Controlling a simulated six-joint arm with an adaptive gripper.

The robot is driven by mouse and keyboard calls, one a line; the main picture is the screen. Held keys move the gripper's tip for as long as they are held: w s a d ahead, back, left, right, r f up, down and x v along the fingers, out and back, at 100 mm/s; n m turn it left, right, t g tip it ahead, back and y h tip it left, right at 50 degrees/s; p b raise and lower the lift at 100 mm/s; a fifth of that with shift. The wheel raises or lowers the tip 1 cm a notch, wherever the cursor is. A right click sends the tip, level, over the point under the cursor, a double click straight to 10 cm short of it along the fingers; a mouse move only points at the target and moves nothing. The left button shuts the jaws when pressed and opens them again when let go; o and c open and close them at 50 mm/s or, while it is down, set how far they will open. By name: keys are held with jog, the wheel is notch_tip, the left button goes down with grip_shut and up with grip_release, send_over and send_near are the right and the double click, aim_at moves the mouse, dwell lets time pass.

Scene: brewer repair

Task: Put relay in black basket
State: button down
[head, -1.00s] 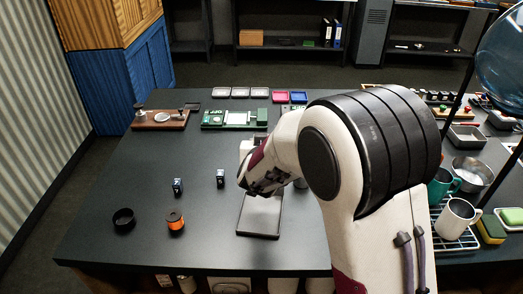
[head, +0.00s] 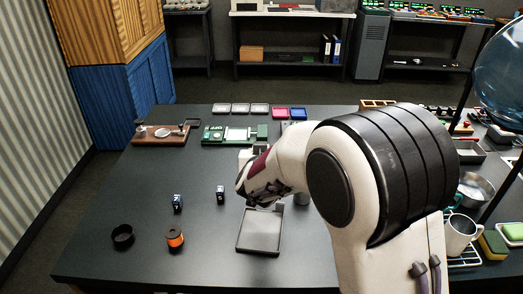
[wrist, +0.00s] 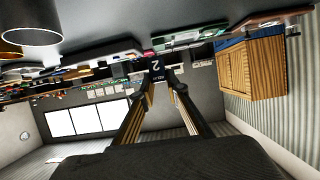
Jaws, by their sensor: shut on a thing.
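My gripper (wrist: 166,77) is shut on a black relay (wrist: 157,70) with a white "2" and small lettering in the wrist view. In the head view my gripper (head: 262,198) hangs above the back part of a dark-rimmed shallow tray; the held relay is hard to make out there. Two small dark blocks with blue and white marks, a left one (head: 177,203) and a right one (head: 220,195), stand on the table left of the gripper. A small round black open container (head: 122,238) stands at the front left; I cannot tell whether it is the basket.
The shallow tray (head: 242,242) looks empty. An orange spool (head: 174,238) stands beside the round container. The left-middle table is mostly clear.

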jog(key=s+a, duration=0.1)
jog(key=a, duration=0.3)
jog(key=s+a+f+n+y, duration=0.1)
jog(key=a, duration=0.3)
jog(key=s+a+n+y, duration=0.1)
jog(key=a, duration=0.3)
jog(key=shift+s+f, duration=0.25)
jog(key=shift+s, duration=0.15)
jog(key=s+a+n+y, duration=0.15)
jog(key=s+a, duration=0.35)
jog(key=a, duration=0.8)
notch_tip(320, 180, up, 3)
jog(key=m+h, duration=0.1)
jog(key=m, duration=0.1)
send_over(117, 231)
jog(key=s+a, duration=0.2)
jog(key=d, duration=0.1)
jog(key=d+m+h, duration=0.1)
jog(key=d+h, duration=0.1)
jog(key=d, duration=0.1)
jog(key=shift+s+d+r+m+h, duration=0.1)
jog(key=shift+s+r+m+h, duration=0.05)
jog(key=shift+s+m+h, duration=0.15)
jog(key=shift+f, duration=0.25)
jog(key=shift+f, duration=5.25)
